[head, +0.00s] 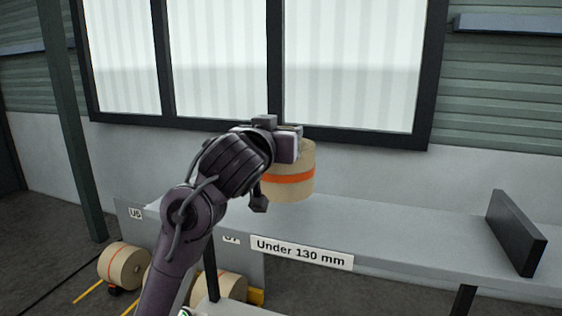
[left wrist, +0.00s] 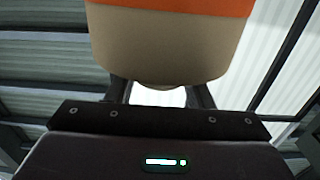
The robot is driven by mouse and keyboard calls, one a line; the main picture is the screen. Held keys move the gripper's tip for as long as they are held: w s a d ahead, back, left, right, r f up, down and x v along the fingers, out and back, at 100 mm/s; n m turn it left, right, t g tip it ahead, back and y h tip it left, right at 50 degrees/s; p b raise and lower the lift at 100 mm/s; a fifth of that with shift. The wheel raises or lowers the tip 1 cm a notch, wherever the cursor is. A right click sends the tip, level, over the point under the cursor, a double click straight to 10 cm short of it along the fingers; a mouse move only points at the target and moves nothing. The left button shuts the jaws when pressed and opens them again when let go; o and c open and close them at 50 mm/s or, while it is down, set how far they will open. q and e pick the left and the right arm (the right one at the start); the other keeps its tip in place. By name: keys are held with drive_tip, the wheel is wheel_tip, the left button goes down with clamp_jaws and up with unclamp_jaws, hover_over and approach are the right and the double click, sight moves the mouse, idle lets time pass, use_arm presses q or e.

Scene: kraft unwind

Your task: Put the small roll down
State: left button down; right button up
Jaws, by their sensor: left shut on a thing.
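The small roll (head: 291,181) is brown kraft paper with an orange band. In the head view it is upright at the end of my left arm, over the grey shelf labelled "Under 130 mm". I cannot tell whether its bottom touches the shelf. My left gripper (head: 287,143) is shut on the roll near its top, and the arm hides the roll's left side. In the left wrist view the roll (left wrist: 170,45) fills the upper middle, between the fingers of the gripper (left wrist: 160,92). My right gripper is not in view.
The grey shelf (head: 400,228) carries an "Under 130 mm" sign (head: 301,252) on its front edge. A dark upright plate (head: 515,233) stands at its right end. Larger rolls (head: 122,265) sit low at the left by yellow bars. The shelf between roll and plate is clear.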

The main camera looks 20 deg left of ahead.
use_arm(q)
drive_tip(key=shift+s+a+f, duration=0.1)
drive_tip(key=shift+s+f, duration=0.2)
drive_tip(key=shift+f, duration=0.55)
drive_tip(key=shift+s+f, duration=0.1)
drive_tip(key=shift+f, duration=0.1)
wheel_tip(320, 180, down, 3)
drive_tip(key=shift+f, duration=0.35)
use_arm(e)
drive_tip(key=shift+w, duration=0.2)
use_arm(q)
drive_tip(key=shift+f, duration=0.1)
drive_tip(key=c, duration=0.7)
unclamp_jaws()
drive_tip(key=shift+f, duration=0.15)
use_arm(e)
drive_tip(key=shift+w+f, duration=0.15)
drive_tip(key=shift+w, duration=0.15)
